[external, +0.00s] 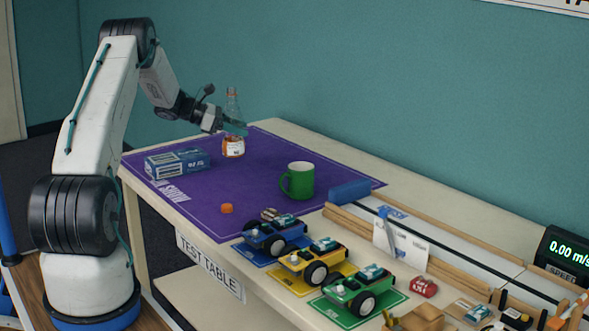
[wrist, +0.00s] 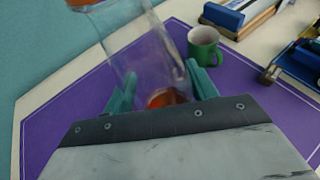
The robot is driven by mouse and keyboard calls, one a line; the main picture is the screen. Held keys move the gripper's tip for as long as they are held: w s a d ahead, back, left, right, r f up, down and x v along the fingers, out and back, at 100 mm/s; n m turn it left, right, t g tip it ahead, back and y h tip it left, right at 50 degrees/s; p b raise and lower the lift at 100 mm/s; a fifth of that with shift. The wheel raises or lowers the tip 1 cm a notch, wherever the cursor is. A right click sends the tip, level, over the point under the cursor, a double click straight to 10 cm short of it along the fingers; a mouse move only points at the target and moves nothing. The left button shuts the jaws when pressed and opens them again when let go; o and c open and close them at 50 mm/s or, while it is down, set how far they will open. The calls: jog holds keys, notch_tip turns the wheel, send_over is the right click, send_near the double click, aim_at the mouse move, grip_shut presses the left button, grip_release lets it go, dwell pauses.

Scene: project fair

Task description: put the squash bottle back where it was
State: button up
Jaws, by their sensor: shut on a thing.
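The squash bottle (external: 233,104) is clear glass with an orange cap, a pale label and orange liquid low down. It is upright over the far left part of the purple mat (external: 245,195). My gripper (external: 235,128) is shut around the bottle's middle. In the wrist view the bottle (wrist: 140,48) stands between the teal fingers of my gripper (wrist: 162,85), with its orange cap at the top edge. I cannot tell whether the bottle's base touches the mat.
A blue box (external: 178,162) lies left of the bottle. Several toy cars, including a blue one (external: 275,236), line the front right. Mat between bottle and mug is clear.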

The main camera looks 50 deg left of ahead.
jog(key=s+d+f, duration=0.2)
jog(key=s+d, duration=0.3)
jog(key=s, duration=0.4)
jog(key=s+d+f, duration=0.2)
jog(key=s+d, duration=0.4)
jog(key=s, duration=0.2)
jog(key=shift+w+a+f, duration=0.85)
jog(key=shift+w+a, duration=0.4)
jog(key=shift+w, duration=1.1)
jog(key=shift+w+a+f, duration=0.85)
jog(key=shift+w+a, duration=0.4)
jog(key=shift+w, duration=1.05)
jog(key=shift+w+a+f, duration=0.85)
jog(key=shift+w+a, duration=0.4)
jog(key=shift+w, duration=1.1)
jog(key=o, duration=1.1)
jog(key=shift+f, duration=0.1)
jog(key=v, duration=1.2)
